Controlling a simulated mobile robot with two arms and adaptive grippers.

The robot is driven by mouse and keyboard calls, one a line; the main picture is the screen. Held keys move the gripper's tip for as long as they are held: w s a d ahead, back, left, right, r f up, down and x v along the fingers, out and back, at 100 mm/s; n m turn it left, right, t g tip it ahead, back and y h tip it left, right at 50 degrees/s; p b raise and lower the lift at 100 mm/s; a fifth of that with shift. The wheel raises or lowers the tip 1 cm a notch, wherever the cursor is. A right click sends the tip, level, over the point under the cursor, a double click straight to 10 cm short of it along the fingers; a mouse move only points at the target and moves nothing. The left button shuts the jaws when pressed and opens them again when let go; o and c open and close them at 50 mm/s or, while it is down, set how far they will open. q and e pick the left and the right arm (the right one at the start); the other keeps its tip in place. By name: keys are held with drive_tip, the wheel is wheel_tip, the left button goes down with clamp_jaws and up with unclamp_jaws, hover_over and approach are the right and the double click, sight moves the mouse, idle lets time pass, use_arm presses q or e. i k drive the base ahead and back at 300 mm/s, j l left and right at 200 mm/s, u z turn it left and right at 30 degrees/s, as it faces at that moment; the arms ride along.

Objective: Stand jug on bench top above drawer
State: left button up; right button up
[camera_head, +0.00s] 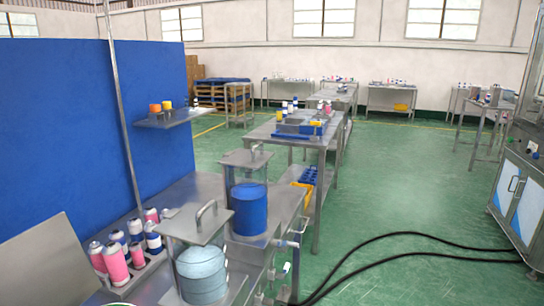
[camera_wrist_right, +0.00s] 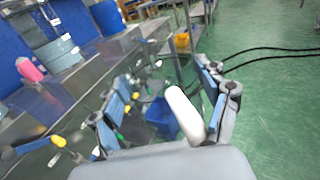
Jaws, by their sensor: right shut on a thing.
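My right gripper shows in the right wrist view (camera_wrist_right: 172,98), its two blue-padded fingers on either side of a long white rounded piece (camera_wrist_right: 185,112). I take this piece for part of the jug, and the gripper is shut on it. The rest of the jug is hard to make out; a clear, see-through shape seems to lie behind the fingers. The steel bench top (camera_head: 180,190) is at the lower left in the head view. The drawer cannot be told clearly. Neither gripper shows in the head view.
A blue cylinder (camera_head: 249,209) and a pale blue one (camera_head: 202,272) stand at the bench under steel lids with handles. Pink and white cans (camera_head: 115,264) stand to their left. A blue panel (camera_head: 60,120) backs the bench. Black hoses (camera_head: 400,237) cross the green floor at right.

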sight(277, 199)
drive_tip(key=i+l, duration=0.65)
drive_tip(key=i+l+u, duration=0.1)
drive_tip(key=i+l, duration=0.25)
drive_tip(key=i+l+u, duration=0.1)
drive_tip(key=i+l, duration=0.2)
drive_tip(key=l, duration=0.2)
drive_tip(key=i+l, duration=0.3)
drive_tip(key=l, duration=0.2)
drive_tip(key=i+l+u, duration=0.15)
drive_tip(key=i+l, duration=0.15)
drive_tip(key=l, duration=0.15)
